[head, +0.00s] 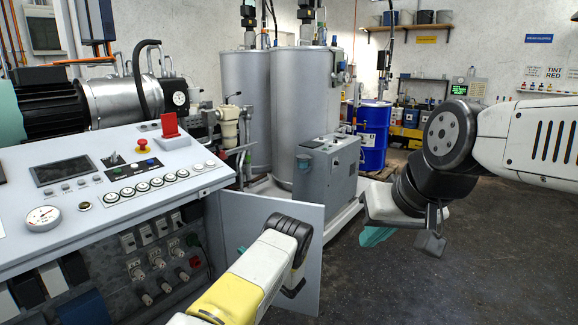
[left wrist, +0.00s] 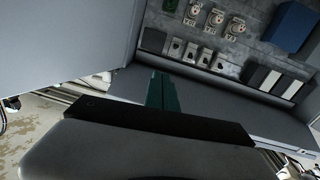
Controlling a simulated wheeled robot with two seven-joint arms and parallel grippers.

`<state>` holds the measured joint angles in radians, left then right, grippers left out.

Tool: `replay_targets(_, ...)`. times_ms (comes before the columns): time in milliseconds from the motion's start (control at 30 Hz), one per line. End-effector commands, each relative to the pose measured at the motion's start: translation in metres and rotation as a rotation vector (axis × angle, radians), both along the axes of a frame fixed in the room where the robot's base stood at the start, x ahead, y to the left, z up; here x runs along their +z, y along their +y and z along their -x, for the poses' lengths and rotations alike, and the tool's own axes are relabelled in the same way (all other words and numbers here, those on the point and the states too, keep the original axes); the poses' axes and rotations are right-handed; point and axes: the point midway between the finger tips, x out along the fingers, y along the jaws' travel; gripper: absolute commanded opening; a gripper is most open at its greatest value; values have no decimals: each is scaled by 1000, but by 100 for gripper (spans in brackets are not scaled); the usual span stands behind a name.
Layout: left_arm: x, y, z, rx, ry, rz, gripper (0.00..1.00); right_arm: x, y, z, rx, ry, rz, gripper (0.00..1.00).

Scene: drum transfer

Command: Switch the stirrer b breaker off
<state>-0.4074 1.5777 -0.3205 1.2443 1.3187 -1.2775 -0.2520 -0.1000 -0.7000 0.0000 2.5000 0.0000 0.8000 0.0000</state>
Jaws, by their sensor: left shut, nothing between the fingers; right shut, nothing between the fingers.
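The open cabinet under the control console (head: 110,195) shows a row of small breaker switches (head: 146,232) with round-faced fittings below them. The breaker row (left wrist: 195,52) also shows in the left wrist view, upside down, with the round fittings (left wrist: 205,16). I cannot read which breaker is stirrer b. My left gripper (left wrist: 162,92) is shut and empty, its teal fingers pointing toward the cabinet, apart from the breakers. My right gripper (head: 376,236) is shut and empty, over the floor to the right.
The grey cabinet door (head: 268,232) stands open beside my left arm. A blue drum (head: 372,135), steel tanks (head: 300,95) and a grey box (head: 328,168) stand behind. The dark floor at right is clear.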

Motion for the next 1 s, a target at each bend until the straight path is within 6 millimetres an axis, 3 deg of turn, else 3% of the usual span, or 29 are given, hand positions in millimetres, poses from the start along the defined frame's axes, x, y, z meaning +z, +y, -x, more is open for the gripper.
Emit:
replay_targets(267, 66, -3, -43, -97, 29, 165, 0, 0, 0, 0, 0, 0, 0, 0)
replay_targets(400, 123, -9, -63, -193, 59, 294, 0, 0, 0, 0, 0, 0, 0, 0)
replay_targets(567, 193, -21, -68, -328, 109, 433, 0, 0, 0, 0, 0, 0, 0, 0)
replay_targets(767, 279, -38, -41, -509, 185, 566, 0, 0, 0, 0, 0, 0, 0, 0)
replay_targets(867, 319, -47, -14, -600, 230, 614, 0, 0, 0, 0, 0, 0, 0, 0)
replay_targets(1000, 368, -57, 38, -724, 305, 655, 0, 0, 0, 0, 0, 0, 0, 0)
